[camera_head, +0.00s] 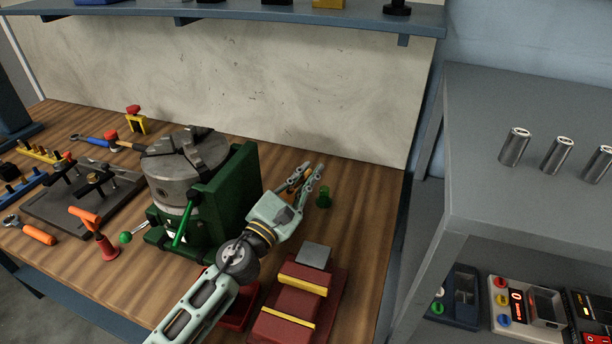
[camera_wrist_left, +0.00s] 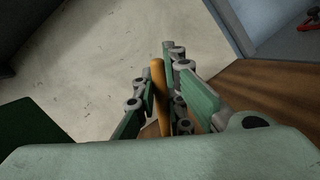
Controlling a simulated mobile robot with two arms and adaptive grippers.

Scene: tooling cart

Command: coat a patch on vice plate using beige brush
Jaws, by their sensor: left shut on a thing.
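My left gripper (camera_head: 306,178) is shut on a tan-orange handle, apparently the beige brush (camera_head: 294,183), above the back right of the wooden bench. The handle (camera_wrist_left: 159,90) also shows between the fingers in the left wrist view; the bristles cannot be made out. A small green cup (camera_head: 323,197) stands just right of the fingers. A dark red vice (camera_head: 329,295) with yellow strips lies at the front right, partly behind my left arm. A grey square plate (camera_head: 314,255), apparently the vice plate, is at its far end, below and right of the gripper. My right gripper is not in view.
A green machine with a grey round chuck (camera_head: 182,165) stands left of my left arm. A grey cart (camera_head: 500,215) with metal cylinders is at right. Bare bench (camera_head: 371,220) lies right of the green cup.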

